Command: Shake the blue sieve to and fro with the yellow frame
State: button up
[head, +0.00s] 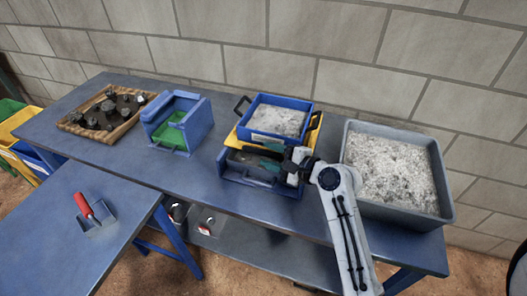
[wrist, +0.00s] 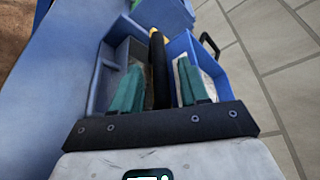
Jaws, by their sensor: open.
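The blue sieve (head: 246,130) holds grey crushed material and sits on the yellow frame (head: 233,137) at the table's middle. It has black side handles. In the wrist view the sieve (wrist: 182,45) is on the right. A yellow end of the frame (wrist: 155,34) shows there above a black bar (wrist: 158,75), which looks like the frame's grip. My gripper (head: 269,154) is at the frame's front side. In the wrist view its green fingers (wrist: 159,66) are open, one on each side of the black bar. Whether either finger touches it I cannot tell.
A blue tray (head: 232,179) stands under the frame. A large grey bin (head: 402,214) of grey material is close to the right of my arm. A blue box with green inside (head: 185,148) and a wooden tray of rocks (head: 72,125) stand left. A red-handled scoop (head: 97,226) lies on the front table.

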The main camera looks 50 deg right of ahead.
jog(key=shift+x, duration=1.25)
jog(key=shift+c, duration=0.2)
grip_shut()
